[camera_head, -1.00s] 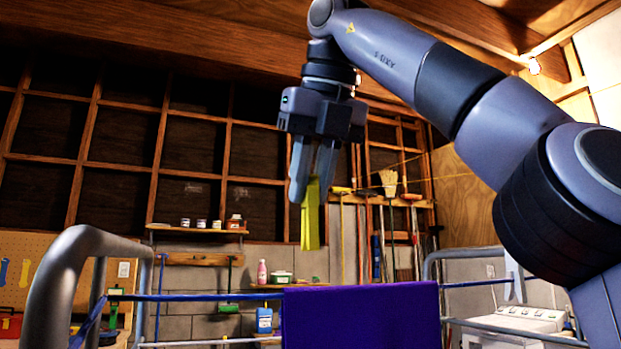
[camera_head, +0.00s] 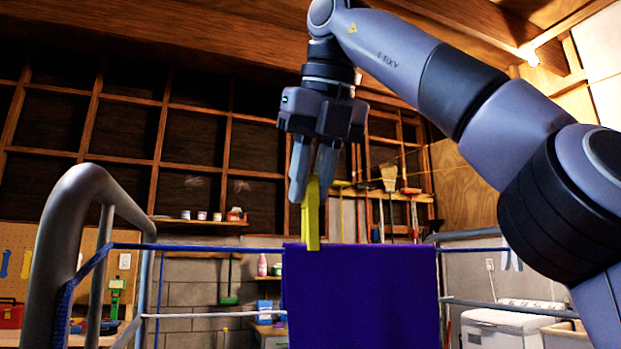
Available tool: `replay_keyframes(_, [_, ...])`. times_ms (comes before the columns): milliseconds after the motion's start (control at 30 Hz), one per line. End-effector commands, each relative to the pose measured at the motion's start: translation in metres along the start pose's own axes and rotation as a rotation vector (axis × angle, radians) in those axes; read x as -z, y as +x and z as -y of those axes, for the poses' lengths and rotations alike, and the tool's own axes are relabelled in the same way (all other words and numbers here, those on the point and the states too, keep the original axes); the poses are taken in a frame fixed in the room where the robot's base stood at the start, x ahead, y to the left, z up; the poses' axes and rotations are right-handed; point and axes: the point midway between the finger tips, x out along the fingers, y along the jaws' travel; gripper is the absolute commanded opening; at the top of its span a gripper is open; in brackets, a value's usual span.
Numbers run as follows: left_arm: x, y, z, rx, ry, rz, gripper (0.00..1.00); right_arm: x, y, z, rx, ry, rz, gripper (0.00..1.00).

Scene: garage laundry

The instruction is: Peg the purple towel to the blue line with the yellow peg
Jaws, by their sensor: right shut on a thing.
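The purple towel (camera_head: 365,300) hangs folded over the blue line (camera_head: 200,247) in the middle of the head view. My right gripper (camera_head: 312,188) points down above the towel's top left part and is shut on the yellow peg (camera_head: 312,220). The peg hangs upright, and its lower end overlaps the towel's top edge in the picture. I cannot tell whether it touches the towel or is in front of it. The fingers cover the peg's upper end. My left gripper is not in view.
The line is strung on a grey tube frame (camera_head: 60,215), whose bent end rises at the left. A lower white line (camera_head: 215,315) runs beneath. A white appliance (camera_head: 500,328) stands behind at the right. Shelves and a pegboard (camera_head: 20,245) are farther back.

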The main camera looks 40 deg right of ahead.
Motion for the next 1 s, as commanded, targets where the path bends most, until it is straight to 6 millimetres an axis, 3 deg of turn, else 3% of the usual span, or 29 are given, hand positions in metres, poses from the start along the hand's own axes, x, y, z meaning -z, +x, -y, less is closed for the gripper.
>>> replay_keyframes(600, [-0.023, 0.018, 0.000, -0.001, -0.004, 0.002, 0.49, 0.016, 0.030, 0.000, 0.001, -0.001, -0.002, 0.00])
replay_keyframes(967, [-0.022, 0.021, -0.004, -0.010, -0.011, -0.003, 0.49, 0.021, 0.039, 0.000, 0.001, -0.001, -0.002, 0.00])
replay_keyframes(1000, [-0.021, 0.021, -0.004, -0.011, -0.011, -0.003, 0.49, 0.021, 0.038, 0.000, 0.001, 0.000, -0.002, 0.33])
